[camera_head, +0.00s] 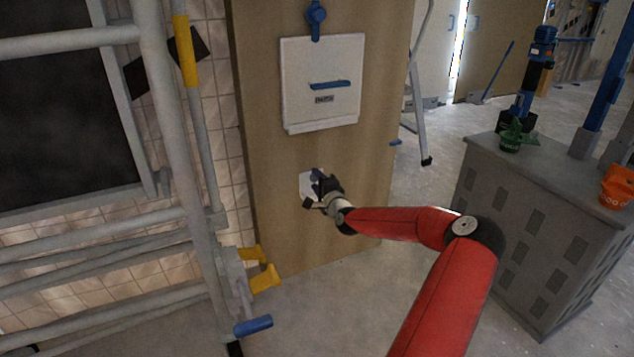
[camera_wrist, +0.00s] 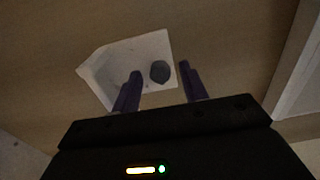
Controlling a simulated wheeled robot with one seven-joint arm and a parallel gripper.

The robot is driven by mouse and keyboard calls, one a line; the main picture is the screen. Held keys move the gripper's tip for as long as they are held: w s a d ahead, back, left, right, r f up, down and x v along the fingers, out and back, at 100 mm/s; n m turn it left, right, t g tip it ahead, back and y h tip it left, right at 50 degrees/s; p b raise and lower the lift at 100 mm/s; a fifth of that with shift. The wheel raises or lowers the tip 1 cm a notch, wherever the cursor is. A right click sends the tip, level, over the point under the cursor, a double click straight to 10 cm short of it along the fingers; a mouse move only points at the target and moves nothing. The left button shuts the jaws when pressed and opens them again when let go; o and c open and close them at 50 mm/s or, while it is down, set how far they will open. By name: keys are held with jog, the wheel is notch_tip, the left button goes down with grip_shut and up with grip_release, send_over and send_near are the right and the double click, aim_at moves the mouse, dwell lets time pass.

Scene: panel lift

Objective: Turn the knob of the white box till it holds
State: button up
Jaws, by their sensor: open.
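The white box (camera_head: 306,184) is small and sits low on the upright wooden panel, partly hidden behind my gripper in the head view. In the wrist view the white box (camera_wrist: 120,62) shows its front face with a round dark grey knob (camera_wrist: 160,71) on it. My gripper (camera_head: 316,190) is in front of the box. In the wrist view its two purple fingers (camera_wrist: 158,85) are open, and the knob appears between their tips. I cannot tell whether the fingers touch the knob.
The wooden panel (camera_head: 262,160) bears a larger white panel box (camera_head: 300,70) with a blue handle, and a blue lever (camera_head: 316,18) above it. Grey scaffold tubes (camera_head: 170,130) stand at left. A grey cabinet (camera_head: 530,220) with a plant (camera_head: 514,138) stands at right.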

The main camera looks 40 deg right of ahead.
jog(key=v, duration=0.7)
jog(key=shift+s+p, duration=0.25)
jog(key=shift+p, duration=0.05)
jog(key=a+n+g+y+p, duration=0.4)
jog(key=a+n+g, duration=0.6)
jog(key=a, duration=1)
jog(key=s+a+r+n+p, duration=0.2)
jog(key=s+a+r+n, duration=0.1)
jog(key=s+a+r, duration=0.3)
jog(key=s+a+r+n+g+p, duration=0.1)
jog(key=s+a+r+n, duration=0.3)
jog(key=s+r, duration=0.5)
jog(key=s+a+r+n+p, duration=0.3)
jog(key=s+a+r, duration=0.5)
jog(key=s, duration=0.7)
jog(key=shift+s+a+r+n+g, duration=0.15)
jog(key=shift+a+r+n+g, duration=0.15)
jog(key=shift+n+g, duration=0.1)
